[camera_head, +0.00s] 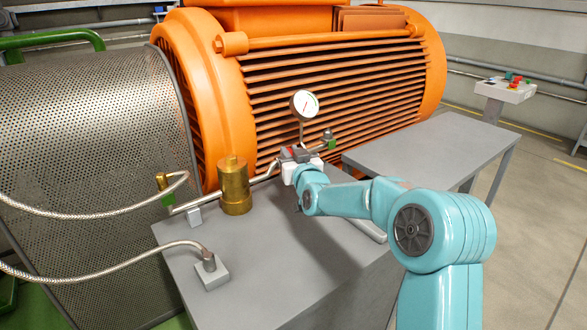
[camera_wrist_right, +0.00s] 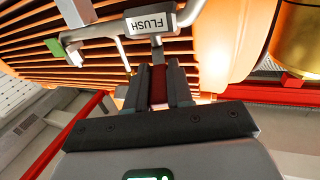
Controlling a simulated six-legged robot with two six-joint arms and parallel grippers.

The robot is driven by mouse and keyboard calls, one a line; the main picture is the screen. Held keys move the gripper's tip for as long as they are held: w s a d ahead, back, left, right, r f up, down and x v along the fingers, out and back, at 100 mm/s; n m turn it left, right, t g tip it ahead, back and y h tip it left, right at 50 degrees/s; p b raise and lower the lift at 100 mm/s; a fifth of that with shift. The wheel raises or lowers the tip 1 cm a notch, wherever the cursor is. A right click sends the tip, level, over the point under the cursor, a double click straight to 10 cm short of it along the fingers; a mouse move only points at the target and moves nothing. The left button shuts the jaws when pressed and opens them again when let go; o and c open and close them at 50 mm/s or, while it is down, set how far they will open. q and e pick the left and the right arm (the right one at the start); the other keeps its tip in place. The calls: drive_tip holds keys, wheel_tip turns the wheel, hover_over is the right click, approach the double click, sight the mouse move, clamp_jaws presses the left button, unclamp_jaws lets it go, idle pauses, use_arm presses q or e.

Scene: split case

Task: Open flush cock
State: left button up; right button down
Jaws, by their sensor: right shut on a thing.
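The flush cock's red handle (camera_wrist_right: 158,82) points toward the camera in the right wrist view, between the two dark fingers. The FLUSH label (camera_wrist_right: 152,23) sits just beyond it, upside down in that view. My right gripper (camera_wrist_right: 158,88) is shut on the red handle. In the head view, my right gripper (camera_head: 297,155) is at the pipe below the gauge and hides most of the cock; a little red (camera_head: 291,152) shows there. My left gripper is in neither view.
A pressure gauge (camera_head: 304,104) stands above the gripper. A brass cylinder (camera_head: 234,190) stands left of it on the grey cabinet (camera_head: 270,270). The ribbed orange motor (camera_head: 340,75) is close behind. Hoses (camera_head: 100,212) cross at left. A bare grey table (camera_head: 435,145) is at right.

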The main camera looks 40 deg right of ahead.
drive_tip(key=shift+w+a+m+g+h, duration=0.2)
drive_tip(key=shift+a+m+g+h, duration=0.1)
drive_tip(key=shift+a+m+h, duration=0.15)
drive_tip(key=shift+w+a+r+m+g+h+p, duration=0.1)
drive_tip(key=shift+w+a+m+g+h+p, duration=0.2)
drive_tip(key=shift+m+g+h+p, duration=0.85)
drive_tip(key=shift+w+a+f+m+g+h+p, duration=0.1)
drive_tip(key=shift+w+a+m+g+h+p, duration=0.2)
drive_tip(key=shift+m+g+h+p, duration=0.75)
drive_tip(key=shift+w+a+r+m+g+h+p, duration=0.1)
drive_tip(key=shift+w+a+m+g+h+p, duration=0.15)
drive_tip(key=shift+m+g+h+p, duration=0.9)
drive_tip(key=shift+n+p, duration=0.4)
drive_tip(key=shift+p, duration=0.15)
drive_tip(key=shift+d, duration=0.1)
drive_tip(key=c, duration=1)
unclamp_jaws()
drive_tip(key=shift+w, duration=0.1)
